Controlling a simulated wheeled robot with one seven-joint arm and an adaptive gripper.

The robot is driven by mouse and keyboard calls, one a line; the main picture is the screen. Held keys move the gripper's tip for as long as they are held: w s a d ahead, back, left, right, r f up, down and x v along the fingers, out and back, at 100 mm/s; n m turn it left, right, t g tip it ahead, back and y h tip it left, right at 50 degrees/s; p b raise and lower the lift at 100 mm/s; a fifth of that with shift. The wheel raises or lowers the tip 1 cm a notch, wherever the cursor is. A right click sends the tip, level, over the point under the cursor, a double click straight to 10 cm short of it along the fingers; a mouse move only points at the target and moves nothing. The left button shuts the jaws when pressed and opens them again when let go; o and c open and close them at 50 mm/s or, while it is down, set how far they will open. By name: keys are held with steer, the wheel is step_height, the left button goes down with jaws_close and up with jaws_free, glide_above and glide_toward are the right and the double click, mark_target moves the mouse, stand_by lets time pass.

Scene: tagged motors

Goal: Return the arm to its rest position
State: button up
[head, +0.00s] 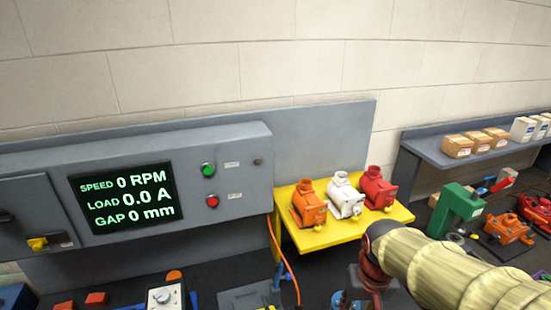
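My arm, in a beige ribbed sleeve (450,266), reaches in from the lower right of the head view. At its end, what looks like my gripper (371,283) points down, dark red and partly cut off. Its fingertips do not show clearly, so I cannot tell whether it is open or shut or holds anything. It is in front of and below a yellow shelf (325,239). On that shelf stand an orange motor (309,205), a white motor (345,198) and a red motor (377,188), apart from my gripper.
A grey panel with a screen (122,197) reads 0 RPM, 0.0 A, 0 mm. It has a green button (208,170) and a red button (212,201). At right are a green stand (457,208), an orange machine (507,229) and a grey shelf (430,154) with boxes.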

steer(key=s+f+t+b, duration=0.1)
steer(key=s+t+b, duration=0.3)
steer(key=s+b, duration=0.6)
steer(key=shift+f+n, duration=0.25)
steer(key=shift+n, duration=0.15)
steer(key=shift+w, duration=0.1)
